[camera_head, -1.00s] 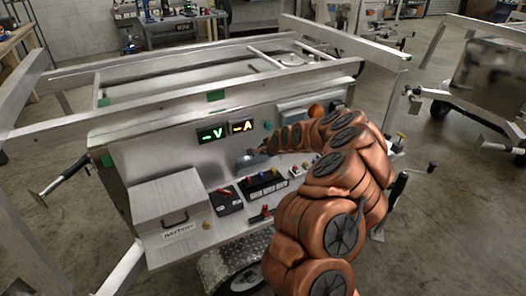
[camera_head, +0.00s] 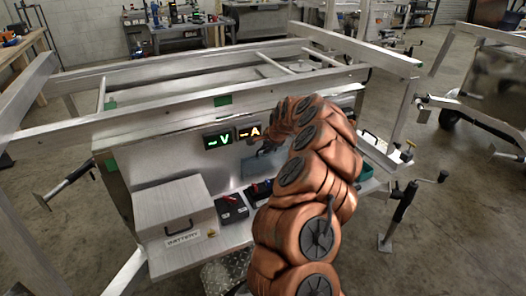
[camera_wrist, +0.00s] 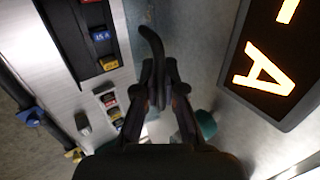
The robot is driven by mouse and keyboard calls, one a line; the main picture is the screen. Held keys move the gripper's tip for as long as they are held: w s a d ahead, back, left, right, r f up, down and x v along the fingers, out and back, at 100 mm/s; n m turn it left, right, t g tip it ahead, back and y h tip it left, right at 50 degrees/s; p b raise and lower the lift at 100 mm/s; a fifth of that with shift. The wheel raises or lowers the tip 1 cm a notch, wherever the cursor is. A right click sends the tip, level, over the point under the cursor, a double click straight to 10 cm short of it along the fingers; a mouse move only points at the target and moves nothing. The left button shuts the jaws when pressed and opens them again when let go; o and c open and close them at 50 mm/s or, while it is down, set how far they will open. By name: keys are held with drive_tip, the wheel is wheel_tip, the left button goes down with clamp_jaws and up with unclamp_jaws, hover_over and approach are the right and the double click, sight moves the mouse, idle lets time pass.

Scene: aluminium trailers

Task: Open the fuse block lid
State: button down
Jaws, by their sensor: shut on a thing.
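The fuse block (camera_wrist: 95,40) shows in the wrist view as a dark tray with red, blue and yellow fuses exposed. In the head view my arm hides most of it. A bluish, see-through panel (camera_head: 260,166), which looks like its lid, stands raised behind the block, below the displays. My gripper (camera_wrist: 160,92) is shut on a dark curved handle (camera_wrist: 152,45), which looks like the lid's handle. In the head view my gripper is near the amber display, its fingertips mostly hidden by my arm. The lid's exact angle cannot be told.
The green V display (camera_head: 218,140) and amber A display (camera_head: 249,132) sit on the panel close to my gripper; the A display also shows large in the wrist view (camera_wrist: 275,62). A metal battery box (camera_head: 175,210) and a black block (camera_head: 231,208) stand to the left.

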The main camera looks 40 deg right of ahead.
drive_tip(key=shift+w+d, duration=0.1)
drive_tip(key=shift+w, duration=0.05)
idle(0.4)
drive_tip(key=c, duration=1.2)
unclamp_jaws()
drive_tip(key=shift+c, duration=0.2)
drive_tip(key=shift+r, duration=0.15)
drive_tip(key=v, duration=1.2)
